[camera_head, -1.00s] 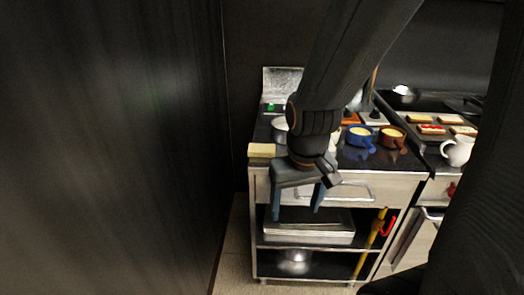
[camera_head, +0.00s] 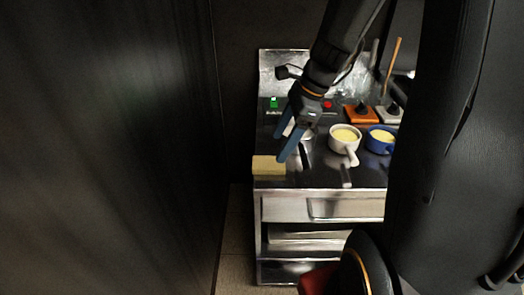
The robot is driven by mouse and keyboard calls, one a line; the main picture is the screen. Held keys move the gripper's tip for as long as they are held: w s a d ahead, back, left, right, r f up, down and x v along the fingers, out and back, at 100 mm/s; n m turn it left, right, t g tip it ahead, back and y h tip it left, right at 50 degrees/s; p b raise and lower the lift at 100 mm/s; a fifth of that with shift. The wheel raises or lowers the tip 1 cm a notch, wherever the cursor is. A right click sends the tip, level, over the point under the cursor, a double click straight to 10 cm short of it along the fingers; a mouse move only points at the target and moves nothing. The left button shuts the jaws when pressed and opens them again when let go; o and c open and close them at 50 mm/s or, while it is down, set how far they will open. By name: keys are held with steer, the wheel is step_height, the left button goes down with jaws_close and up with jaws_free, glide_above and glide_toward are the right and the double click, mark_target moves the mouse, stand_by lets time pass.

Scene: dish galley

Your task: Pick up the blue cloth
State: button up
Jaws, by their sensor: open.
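I cannot make out a blue cloth in this view. My gripper (camera_head: 280,148) is open, with two blue-grey fingers pointing down and left over the left part of the dark counter (camera_head: 310,178). Its fingertips show just above and beside a pale yellow block (camera_head: 268,165) at the counter's front left corner. I cannot tell whether they touch it. Nothing shows between the fingers.
A white cup (camera_head: 343,139) with yellow contents and a blue cup (camera_head: 380,139) stand right of my gripper. An orange item (camera_head: 360,114) lies behind them. A metal drawer front (camera_head: 285,208) is below. A tall dark wall (camera_head: 110,150) fills the left; my own body hides the right.

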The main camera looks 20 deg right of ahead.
mark_target(269, 162)
steer(key=shift+w+d+r+m, duration=0.1)
steer(key=shift+w+m, duration=0.2)
steer(key=shift+w, duration=0.25)
steer(key=shift+w+f, duration=0.1)
steer(key=shift+f, duration=0.1)
steer(key=x, duration=0.2)
steer(key=shift+f, duration=0.2)
steer(key=shift+s+p+x, duration=0.15)
steer(key=shift+p+x, duration=0.2)
steer(key=shift+x, duration=0.9)
steer(key=shift+s+p+x, duration=0.1)
steer(key=shift+p+x, duration=0.2)
steer(key=shift+x, duration=0.9)
steer(key=shift+f, duration=0.15)
steer(key=c, duration=1.2)
step_height(269, 162, up, 10)
steer(key=shift+r+b, duration=0.15)
steer(key=shift+b, duration=0.25)
